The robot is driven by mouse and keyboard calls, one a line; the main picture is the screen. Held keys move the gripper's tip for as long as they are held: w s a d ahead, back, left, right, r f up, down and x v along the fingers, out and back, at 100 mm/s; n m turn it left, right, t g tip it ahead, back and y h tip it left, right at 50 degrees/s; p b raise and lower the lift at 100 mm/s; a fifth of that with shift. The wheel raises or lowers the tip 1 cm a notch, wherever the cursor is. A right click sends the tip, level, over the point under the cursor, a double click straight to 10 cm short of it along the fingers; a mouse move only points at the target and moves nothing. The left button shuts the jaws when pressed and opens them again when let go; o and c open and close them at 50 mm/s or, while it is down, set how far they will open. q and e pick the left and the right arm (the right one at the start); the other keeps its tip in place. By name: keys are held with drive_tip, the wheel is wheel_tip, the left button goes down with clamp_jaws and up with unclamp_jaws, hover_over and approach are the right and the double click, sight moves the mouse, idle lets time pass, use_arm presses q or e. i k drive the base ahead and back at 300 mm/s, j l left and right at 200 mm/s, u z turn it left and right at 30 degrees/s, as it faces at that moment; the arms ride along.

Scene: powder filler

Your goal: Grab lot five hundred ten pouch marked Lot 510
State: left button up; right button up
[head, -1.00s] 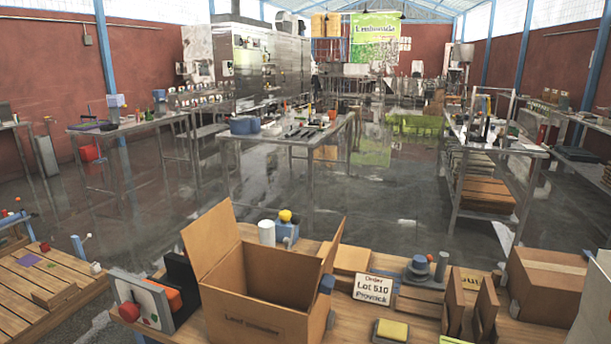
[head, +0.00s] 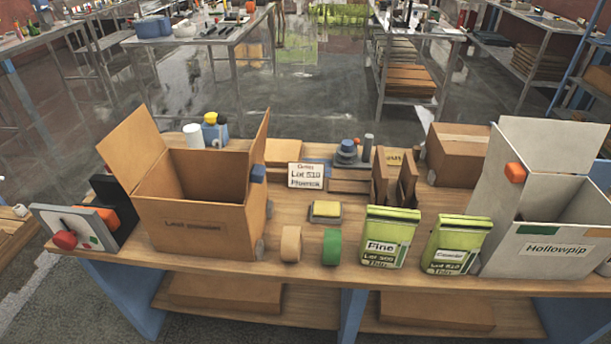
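Two green pouches stand upright side by side near the front edge of the wooden table. The right pouch (head: 456,245) has small print that appears to read "Lot 510". The left pouch (head: 389,238) is marked "Fine" with a lot line that looks like "Lot 500" or "Lot 509". A white order card (head: 305,176) reading "Lot 510" stands behind, left of the pouches. Neither of my grippers shows in the head view.
A grey-white box (head: 555,240) marked "Hollowpip" stands close to the right pouch. An open cardboard box (head: 205,228) is at left. A closed carton (head: 457,152) is behind. The tabletop (head: 340,285) is clear in front.

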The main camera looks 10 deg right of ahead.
sight(454, 242)
drive_tip(key=z, duration=1.3)
